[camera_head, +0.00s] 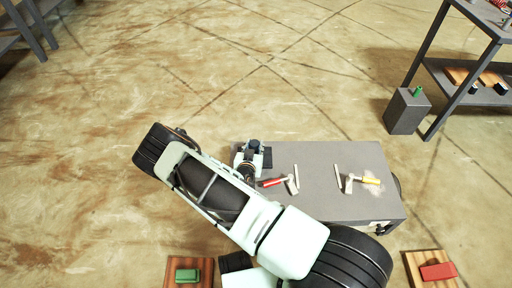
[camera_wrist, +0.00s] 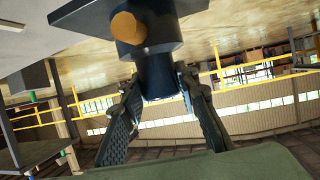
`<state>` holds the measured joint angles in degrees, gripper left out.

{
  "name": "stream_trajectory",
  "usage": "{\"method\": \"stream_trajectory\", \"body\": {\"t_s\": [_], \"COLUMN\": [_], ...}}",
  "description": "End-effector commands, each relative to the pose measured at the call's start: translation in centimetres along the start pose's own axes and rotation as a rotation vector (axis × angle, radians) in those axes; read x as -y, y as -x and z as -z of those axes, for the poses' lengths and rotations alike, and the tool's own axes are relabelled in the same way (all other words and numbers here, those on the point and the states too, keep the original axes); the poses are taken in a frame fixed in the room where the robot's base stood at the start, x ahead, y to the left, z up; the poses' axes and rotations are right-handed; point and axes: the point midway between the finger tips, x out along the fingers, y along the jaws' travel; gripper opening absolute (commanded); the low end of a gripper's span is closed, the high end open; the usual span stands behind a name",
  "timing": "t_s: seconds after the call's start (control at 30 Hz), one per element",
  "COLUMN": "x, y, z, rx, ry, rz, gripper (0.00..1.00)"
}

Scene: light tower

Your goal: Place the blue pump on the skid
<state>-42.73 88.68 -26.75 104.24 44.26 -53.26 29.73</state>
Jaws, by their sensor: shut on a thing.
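My gripper (camera_wrist: 161,88) is shut on the dark blue pump (camera_wrist: 160,72) in the wrist view. The fingers grip its narrow round part, with a wider square dark block and an orange round knob beyond it. In the head view my gripper (camera_head: 249,162) is at the left end of a grey flat-topped unit, and the small dark blue top of the pump (camera_head: 254,144) shows there. Whether the pump touches the grey top (camera_head: 320,155) is unclear. No part is plainly marked as the skid.
Wooden boards with a green block (camera_head: 187,275) and a red block (camera_head: 438,271) lie in front. A grey box (camera_head: 406,112) stands by a shelf table at the right. Floor behind is clear.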

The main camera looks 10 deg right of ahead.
Motion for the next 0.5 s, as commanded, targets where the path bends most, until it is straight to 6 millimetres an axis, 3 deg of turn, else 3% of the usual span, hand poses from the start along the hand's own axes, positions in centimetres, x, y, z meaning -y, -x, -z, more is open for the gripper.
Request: {"method": "stream_trajectory", "body": {"t_s": [0.3, 0.5], "x": [0.3, 0.4], "y": [-1.9, -1.9], "z": [-2.9, -2.8], "rx": [-0.007, -0.008], "ry": [-0.001, -0.002], "rz": [0.001, 0.001], "gripper": [0.0, 0.0]}}
